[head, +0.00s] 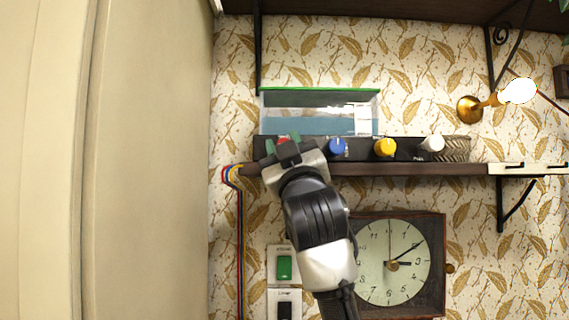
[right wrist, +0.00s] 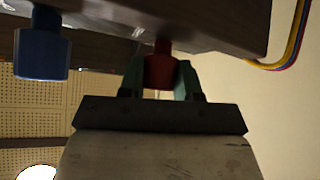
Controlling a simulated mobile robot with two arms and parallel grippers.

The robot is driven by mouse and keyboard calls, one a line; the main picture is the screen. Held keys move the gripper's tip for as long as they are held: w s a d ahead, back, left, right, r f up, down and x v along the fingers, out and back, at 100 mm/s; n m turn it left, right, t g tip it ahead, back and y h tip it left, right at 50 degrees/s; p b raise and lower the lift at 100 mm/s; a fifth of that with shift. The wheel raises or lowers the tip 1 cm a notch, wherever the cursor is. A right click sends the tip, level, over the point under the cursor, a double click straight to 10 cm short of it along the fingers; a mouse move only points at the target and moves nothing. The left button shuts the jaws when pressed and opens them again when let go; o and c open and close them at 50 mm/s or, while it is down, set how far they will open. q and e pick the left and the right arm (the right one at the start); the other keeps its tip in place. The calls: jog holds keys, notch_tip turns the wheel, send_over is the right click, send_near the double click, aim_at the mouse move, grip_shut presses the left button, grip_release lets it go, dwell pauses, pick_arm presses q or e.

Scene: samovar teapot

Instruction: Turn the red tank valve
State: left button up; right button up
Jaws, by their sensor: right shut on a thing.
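The red tank valve (right wrist: 160,70) sticks out of the dark valve panel, and both fingers of my right gripper (right wrist: 160,82) are around it in the right wrist view. In the head view the valve (head: 283,140) shows only as a bit of red behind my right gripper (head: 283,147), which covers the rest. The right gripper is shut on the red valve. How far the valve is turned cannot be seen. My left gripper is not in view.
On the same panel are a blue valve (head: 338,147), a yellow valve (head: 385,147) and a white valve (head: 432,144). A glass tank (head: 320,124) stands behind. A clock (head: 394,262) and a green switch (head: 284,267) are below the shelf (head: 430,169). Coloured cables (head: 239,230) hang at the left.

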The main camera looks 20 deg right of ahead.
jog(key=shift+f+m+h+b, duration=0.15)
jog(key=shift+m+h+b, duration=0.35)
jog(key=shift+m+h, duration=2.6)
jog(key=o, duration=0.9)
jog(key=b+v, duration=0.5)
jog(key=v, duration=0.5)
jog(key=shift+s+f, duration=0.2)
jog(key=shift+s, duration=0.1)
